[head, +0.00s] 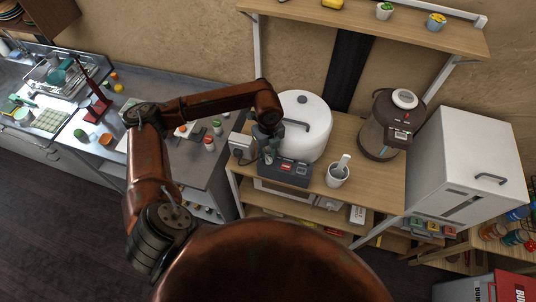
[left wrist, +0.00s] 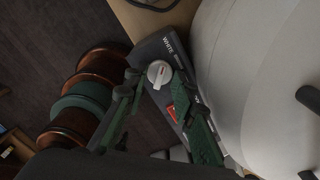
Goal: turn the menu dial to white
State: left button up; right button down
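The white rice cooker (head: 303,126) stands on the wooden shelf unit, with a dark control panel (head: 290,172) at its front. In the left wrist view the panel (left wrist: 150,48) carries a round, light grey menu dial (left wrist: 159,73). The word WHITE is printed on the panel just above the dial; other lettering is mostly hidden by a finger. My left gripper (head: 268,154) is at the panel's left end. In the left wrist view its green fingers (left wrist: 157,82) are spread on either side of the dial, with visible gaps. My right gripper is out of view.
A mortar with a pestle (head: 338,175) stands right of the panel. A brown water boiler (head: 387,128) stands further right, beside a white cabinet (head: 470,158). A small grey box (head: 242,146) sits left of the cooker. An upper shelf (head: 380,22) runs behind.

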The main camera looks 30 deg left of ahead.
aim_at(268, 157)
pick_arm(q)
jog(key=shift+r, duration=0.15)
notch_tip(268, 157, up, 12)
dwell(0.4)
dwell(0.4)
